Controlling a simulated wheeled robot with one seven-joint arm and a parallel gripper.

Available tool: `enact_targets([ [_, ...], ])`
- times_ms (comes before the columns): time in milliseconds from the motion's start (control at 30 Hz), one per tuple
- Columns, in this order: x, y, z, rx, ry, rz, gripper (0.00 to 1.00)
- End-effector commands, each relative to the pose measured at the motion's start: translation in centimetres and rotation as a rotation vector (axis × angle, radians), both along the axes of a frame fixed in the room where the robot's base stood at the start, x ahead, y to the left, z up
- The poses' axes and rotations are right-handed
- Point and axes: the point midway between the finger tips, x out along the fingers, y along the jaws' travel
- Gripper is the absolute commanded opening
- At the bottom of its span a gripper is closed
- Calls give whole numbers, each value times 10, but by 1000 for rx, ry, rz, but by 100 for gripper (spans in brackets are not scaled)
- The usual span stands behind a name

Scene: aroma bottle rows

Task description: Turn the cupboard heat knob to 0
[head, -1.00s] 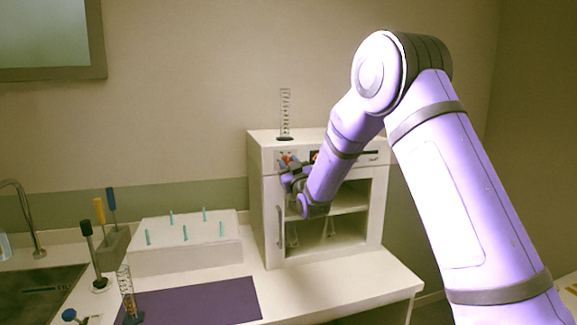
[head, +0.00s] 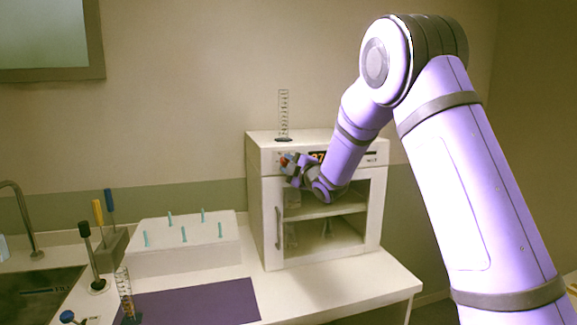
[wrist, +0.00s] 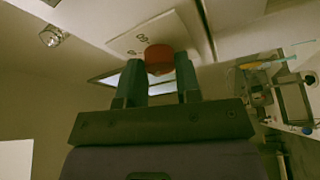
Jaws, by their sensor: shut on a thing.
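The white cupboard (head: 264,215) stands on the counter, with a control strip along its top front and a dark display (head: 318,157). The red heat knob (wrist: 159,56) sits between my two fingertips in the wrist view, on a pale panel (wrist: 135,38) with small dark marks. My gripper (wrist: 155,72) is shut on the knob. In the head view my gripper (head: 288,163) is at the left end of the control strip and a bit of red shows there. The knob's pointer and its setting cannot be read.
A glass cylinder (head: 284,115) stands on top of the cupboard. A white rack with several teal pegs (head: 185,250), a purple mat (head: 215,300), tools in a holder and a sink are to the left. Glassware stands inside the cupboard behind its door.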

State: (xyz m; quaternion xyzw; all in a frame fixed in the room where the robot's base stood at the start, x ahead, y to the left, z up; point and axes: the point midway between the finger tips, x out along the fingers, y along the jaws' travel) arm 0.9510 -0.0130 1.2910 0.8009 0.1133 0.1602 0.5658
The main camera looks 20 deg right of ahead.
Motion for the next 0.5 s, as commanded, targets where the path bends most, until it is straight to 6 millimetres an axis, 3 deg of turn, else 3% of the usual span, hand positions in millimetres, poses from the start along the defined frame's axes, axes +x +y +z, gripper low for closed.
enact_targets([
  [500, 0, 0, 2, -492, 2, 1, 8],
])
